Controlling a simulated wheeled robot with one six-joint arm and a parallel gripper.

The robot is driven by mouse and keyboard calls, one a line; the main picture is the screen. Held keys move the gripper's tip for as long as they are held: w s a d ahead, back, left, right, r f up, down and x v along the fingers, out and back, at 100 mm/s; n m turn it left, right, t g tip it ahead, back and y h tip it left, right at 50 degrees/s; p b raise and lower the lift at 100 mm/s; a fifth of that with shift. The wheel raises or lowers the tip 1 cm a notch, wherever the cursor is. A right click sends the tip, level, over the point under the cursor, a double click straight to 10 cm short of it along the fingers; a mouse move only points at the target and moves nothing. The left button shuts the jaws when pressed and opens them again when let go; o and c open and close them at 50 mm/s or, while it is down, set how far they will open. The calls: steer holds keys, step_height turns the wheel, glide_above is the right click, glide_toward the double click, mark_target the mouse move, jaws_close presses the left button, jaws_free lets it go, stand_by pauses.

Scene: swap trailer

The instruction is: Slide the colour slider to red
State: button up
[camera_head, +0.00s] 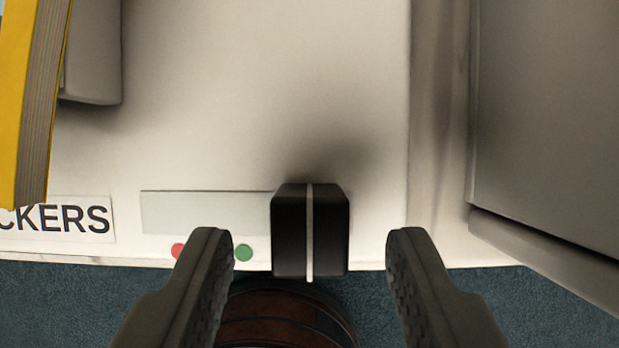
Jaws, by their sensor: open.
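The colour slider is a black block with a white line (290,230) at the right part of a pale grey track (205,212). A red dot (178,250) lies below the left part of the track, partly covered by my left finger. A green dot (244,252) lies just left of the black block. My gripper (309,250) is open. Its fingers stand apart to the left and right of the block, with a gap on each side. I cannot tell how far above the surface the fingertips are.
A yellow book (25,100) stands at the upper left beside a grey block (93,55). A label ending "CKERS" (60,219) lies left of the track. A large grey box (550,110) is at the right. A brown round object (275,318) sits below the panel edge.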

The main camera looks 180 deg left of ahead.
steer(key=shift+x, duration=0.95)
jaws_close()
steer(key=shift+a, duration=3.15)
jaws_free()
steer(key=shift+a, duration=0.1)
steer(key=shift+r, duration=0.1)
